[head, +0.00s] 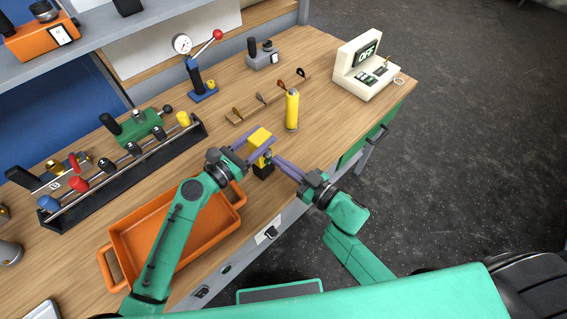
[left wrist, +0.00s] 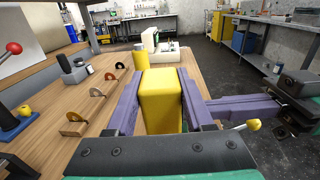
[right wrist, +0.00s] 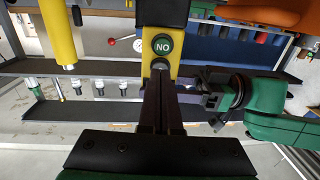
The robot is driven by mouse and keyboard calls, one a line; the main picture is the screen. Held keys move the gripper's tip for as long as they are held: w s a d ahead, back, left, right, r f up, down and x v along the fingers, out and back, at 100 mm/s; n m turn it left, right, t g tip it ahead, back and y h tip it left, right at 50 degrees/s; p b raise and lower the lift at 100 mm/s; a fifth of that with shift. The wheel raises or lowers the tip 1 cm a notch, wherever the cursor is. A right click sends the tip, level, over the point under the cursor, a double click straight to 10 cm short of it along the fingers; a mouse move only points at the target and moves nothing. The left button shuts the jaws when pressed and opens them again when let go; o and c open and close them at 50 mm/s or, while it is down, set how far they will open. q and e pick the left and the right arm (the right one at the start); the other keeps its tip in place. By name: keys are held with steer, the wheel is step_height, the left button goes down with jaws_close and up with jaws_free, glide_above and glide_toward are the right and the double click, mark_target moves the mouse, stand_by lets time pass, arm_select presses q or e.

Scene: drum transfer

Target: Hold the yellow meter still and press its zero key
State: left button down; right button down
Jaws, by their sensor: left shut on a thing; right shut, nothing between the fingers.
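The yellow meter (head: 259,137) is upright above the front edge of the bench, with a black part at its lower end. My left gripper (head: 257,150) is shut on it; in the left wrist view the yellow body (left wrist: 162,100) fills the space between the fingers. In the right wrist view its face has a round green display (right wrist: 162,44), reading "NO" as seen there, and a small round grey key (right wrist: 161,63). My right gripper (head: 277,161) is shut and empty, its tips (right wrist: 161,78) at or just short of the key; contact cannot be told.
An orange tray (head: 222,214) lies under my left arm. A yellow cylinder (head: 292,110) stands behind the meter, near a wooden strip with several hooks (head: 240,118). A cream device (head: 366,72) with a display stands at the far right corner. A black rack (head: 130,168) is at left.

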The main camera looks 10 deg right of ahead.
arm_select(q)
steer(key=shift+f, duration=0.1)
arm_select(e)
steer(key=shift+w+a, duration=0.5)
steer(key=v, duration=0.6)
stand_by(0.4)
arm_select(q)
steer(key=shift+c, duration=1)
jaws_free()
